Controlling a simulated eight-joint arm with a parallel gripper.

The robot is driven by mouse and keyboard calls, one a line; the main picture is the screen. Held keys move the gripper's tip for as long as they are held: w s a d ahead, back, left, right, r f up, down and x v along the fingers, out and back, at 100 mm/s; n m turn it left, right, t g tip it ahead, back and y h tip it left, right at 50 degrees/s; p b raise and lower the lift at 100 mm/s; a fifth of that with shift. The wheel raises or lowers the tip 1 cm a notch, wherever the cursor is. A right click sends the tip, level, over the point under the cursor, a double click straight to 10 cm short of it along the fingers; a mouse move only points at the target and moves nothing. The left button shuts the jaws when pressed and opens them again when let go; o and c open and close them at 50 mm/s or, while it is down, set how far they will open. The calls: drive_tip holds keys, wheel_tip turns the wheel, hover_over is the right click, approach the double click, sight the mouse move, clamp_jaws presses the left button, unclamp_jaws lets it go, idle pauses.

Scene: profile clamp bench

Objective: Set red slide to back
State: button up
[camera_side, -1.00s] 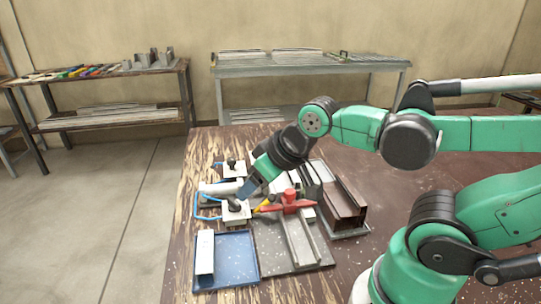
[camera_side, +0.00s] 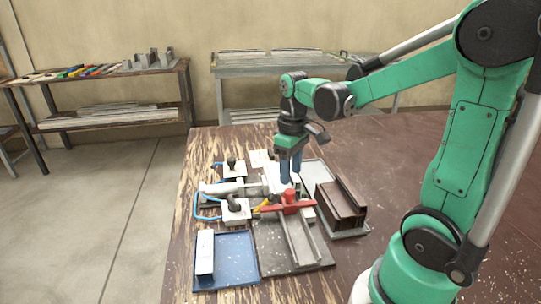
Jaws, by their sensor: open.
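The red slide (camera_side: 290,205) is a red crosspiece with a raised round knob, sitting across a grey metal rail (camera_side: 299,238) on a dark grey base plate (camera_side: 270,248). My gripper (camera_side: 291,180) points straight down, with its two blue fingers apart and nothing seen between them. In the picture the fingers are just above and behind the red knob, over the white and grey clamp parts. I cannot tell whether the fingertips touch anything there.
A blue tray (camera_side: 237,262) with a white profile (camera_side: 205,254) lies at the front left. Two black-knobbed valves with blue hoses stand left of the rail, beside a grey cylinder (camera_side: 221,188). Brown profiles (camera_side: 342,203) lie on a grey tray to the right. The table's right side is clear.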

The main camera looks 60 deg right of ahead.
sight(290, 191)
drive_tip(key=shift+f, duration=2.3)
clamp_jaws()
